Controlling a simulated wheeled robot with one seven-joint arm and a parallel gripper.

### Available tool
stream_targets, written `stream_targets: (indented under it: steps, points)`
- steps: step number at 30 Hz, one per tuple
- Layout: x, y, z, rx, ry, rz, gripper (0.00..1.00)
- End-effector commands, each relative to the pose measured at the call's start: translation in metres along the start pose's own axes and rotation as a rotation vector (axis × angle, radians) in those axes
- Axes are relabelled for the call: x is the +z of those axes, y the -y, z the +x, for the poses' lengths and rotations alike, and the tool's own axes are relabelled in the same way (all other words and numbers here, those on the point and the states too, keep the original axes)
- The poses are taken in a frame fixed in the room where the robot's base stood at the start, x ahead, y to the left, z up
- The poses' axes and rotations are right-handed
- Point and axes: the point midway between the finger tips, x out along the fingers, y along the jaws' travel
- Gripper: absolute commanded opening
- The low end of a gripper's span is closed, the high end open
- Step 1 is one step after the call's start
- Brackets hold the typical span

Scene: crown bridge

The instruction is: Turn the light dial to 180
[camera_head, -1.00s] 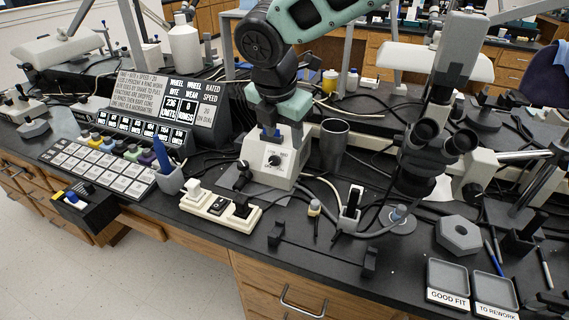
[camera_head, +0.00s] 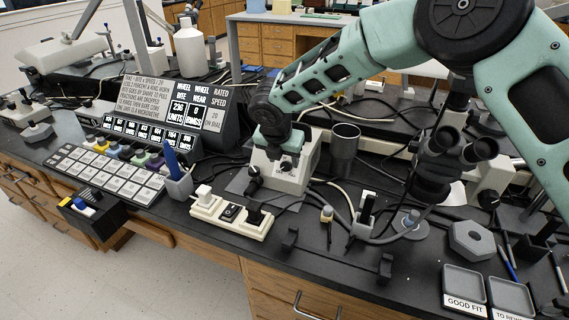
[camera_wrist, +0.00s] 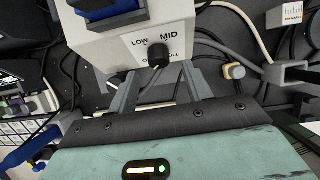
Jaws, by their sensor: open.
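The light dial (camera_wrist: 158,55) is a small black knob on the front of a pale box (camera_wrist: 110,45). LOW and MID are printed above it; the lettering below is partly covered by the knob. In the wrist view my gripper (camera_wrist: 159,72) is open, with one grey finger either side of the knob's lower part. The fingertips lie close to the panel; I cannot tell whether they touch the knob. In the head view the pale box (camera_head: 298,178) stands mid-bench, and my gripper (camera_head: 287,160) covers much of its front, hiding the dial.
A power strip (camera_head: 230,217) lies in front of the box, with a pen cup (camera_head: 178,186) to its left. A dark metal cup (camera_head: 344,150) stands to the right. Cables cross the bench around the box. A microscope (camera_head: 440,160) stands farther right.

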Motion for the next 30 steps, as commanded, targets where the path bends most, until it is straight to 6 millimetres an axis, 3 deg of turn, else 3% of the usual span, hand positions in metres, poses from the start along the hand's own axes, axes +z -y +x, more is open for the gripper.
stream_targets:
  steps: [7,18,19,24,30]
  points:
    - [0.0,0.0,0.031,0.0,0.0,0.0,0.5]
    - [0.0,0.0,0.037,0.001,0.001,0.0,0.5]
    - [0.0,0.0,0.037,0.001,0.001,0.0,0.47]
    - [0.0,0.0,0.037,0.001,0.001,0.0,0.05]
    - [0.0,0.0,0.038,0.005,0.001,0.005,0.05]
